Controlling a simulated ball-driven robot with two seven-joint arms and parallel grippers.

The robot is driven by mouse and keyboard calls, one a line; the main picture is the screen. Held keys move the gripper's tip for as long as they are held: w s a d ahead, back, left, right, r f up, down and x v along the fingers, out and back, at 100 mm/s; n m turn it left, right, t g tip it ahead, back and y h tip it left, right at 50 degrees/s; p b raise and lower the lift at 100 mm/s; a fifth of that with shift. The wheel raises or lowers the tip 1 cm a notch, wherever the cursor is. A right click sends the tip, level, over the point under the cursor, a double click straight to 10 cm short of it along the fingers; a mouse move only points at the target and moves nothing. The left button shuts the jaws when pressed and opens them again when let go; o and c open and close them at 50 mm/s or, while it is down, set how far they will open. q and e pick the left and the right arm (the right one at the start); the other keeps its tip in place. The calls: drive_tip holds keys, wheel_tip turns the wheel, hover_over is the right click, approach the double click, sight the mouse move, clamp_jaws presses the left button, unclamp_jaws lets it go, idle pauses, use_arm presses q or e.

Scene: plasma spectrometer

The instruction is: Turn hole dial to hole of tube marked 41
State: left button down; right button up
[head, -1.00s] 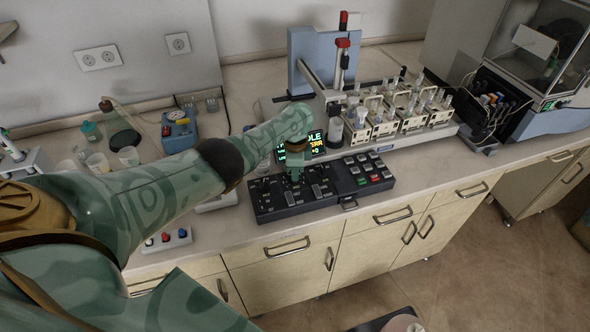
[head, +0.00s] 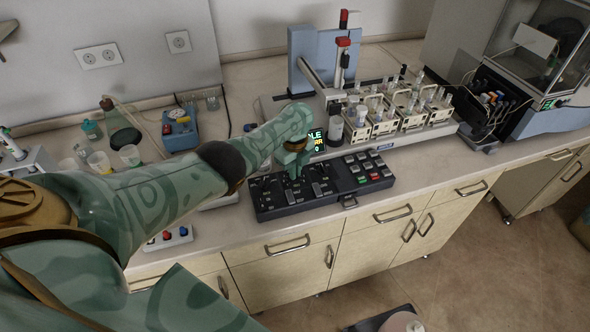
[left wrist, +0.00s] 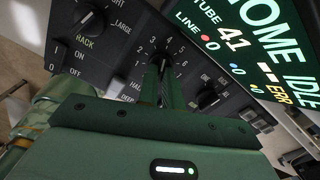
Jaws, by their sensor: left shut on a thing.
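My left gripper (head: 296,174) reaches down onto the black control panel (head: 285,208). In the left wrist view its fingers (left wrist: 166,82) are shut on a small dial (left wrist: 163,60) ringed by numbers, of which 3, 4, 5 and 6 can be made out. The fingers cover much of the dial, so I cannot tell which number it points at. The screen (left wrist: 255,40) behind the panel reads TUBE 41, with HOME, IDLE and ERR; in the head view my wrist partly hides this screen (head: 318,141). My right gripper is not in view.
A RACK dial (left wrist: 87,25) and another dial (left wrist: 209,97) flank the held one. Racks of tubes (head: 405,115) stand behind on the instrument. Glassware (head: 125,135) and a blue device (head: 180,130) are at the left.

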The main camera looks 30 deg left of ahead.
use_arm(q)
drive_tip(key=shift+m, duration=0.6)
drive_tip(key=c, duration=1.6)
unclamp_jaws()
drive_tip(key=shift+o, duration=0.2)
wheel_tip(320, 180, up, 16)
drive_tip(key=p, duration=0.8)
drive_tip(key=shift+r, duration=0.2)
